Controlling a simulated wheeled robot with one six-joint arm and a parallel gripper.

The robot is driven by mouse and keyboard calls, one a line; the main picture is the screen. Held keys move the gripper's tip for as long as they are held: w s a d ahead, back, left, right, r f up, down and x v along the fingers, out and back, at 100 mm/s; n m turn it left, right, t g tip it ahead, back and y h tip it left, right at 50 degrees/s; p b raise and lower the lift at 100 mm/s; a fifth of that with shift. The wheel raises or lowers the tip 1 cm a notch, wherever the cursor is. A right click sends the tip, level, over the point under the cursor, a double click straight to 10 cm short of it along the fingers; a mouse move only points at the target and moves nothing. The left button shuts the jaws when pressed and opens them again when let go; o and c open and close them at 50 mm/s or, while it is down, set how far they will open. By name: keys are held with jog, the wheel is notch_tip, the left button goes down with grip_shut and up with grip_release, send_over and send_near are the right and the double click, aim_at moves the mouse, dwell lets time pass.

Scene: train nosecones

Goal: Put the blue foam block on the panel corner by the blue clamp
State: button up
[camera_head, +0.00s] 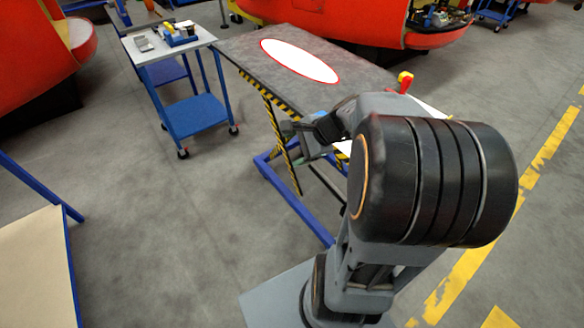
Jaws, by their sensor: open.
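A dark grey panel (350,88) with a white, red-edged oval lies on a lift table in the middle of the camera_head view. A small blue patch (319,114) shows at the panel's near edge, just above my gripper; I cannot tell whether it is the blue clamp or the blue foam block. My gripper (286,130) is open beside the panel's near edge, partly hidden by my arm. I cannot make out anything between its fingers. My arm hides the near right part of the panel.
A red and yellow object (404,81) stands at the panel's right edge. Red nosecones (340,22) stand behind. A beige-topped table (35,268) is at lower left. Floor between is clear.

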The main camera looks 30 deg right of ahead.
jog(key=s+a+r+n+g+h, duration=0.2)
jog(key=s+a+n+h, duration=0.3)
jog(key=n, duration=1.3)
jog(key=s+a, duration=0.2)
jog(key=s, duration=0.2)
jog(key=shift+s+a+r+h, duration=0.2)
jog(key=shift+a+r+h, duration=0.05)
jog(key=shift+a+h, duration=0.15)
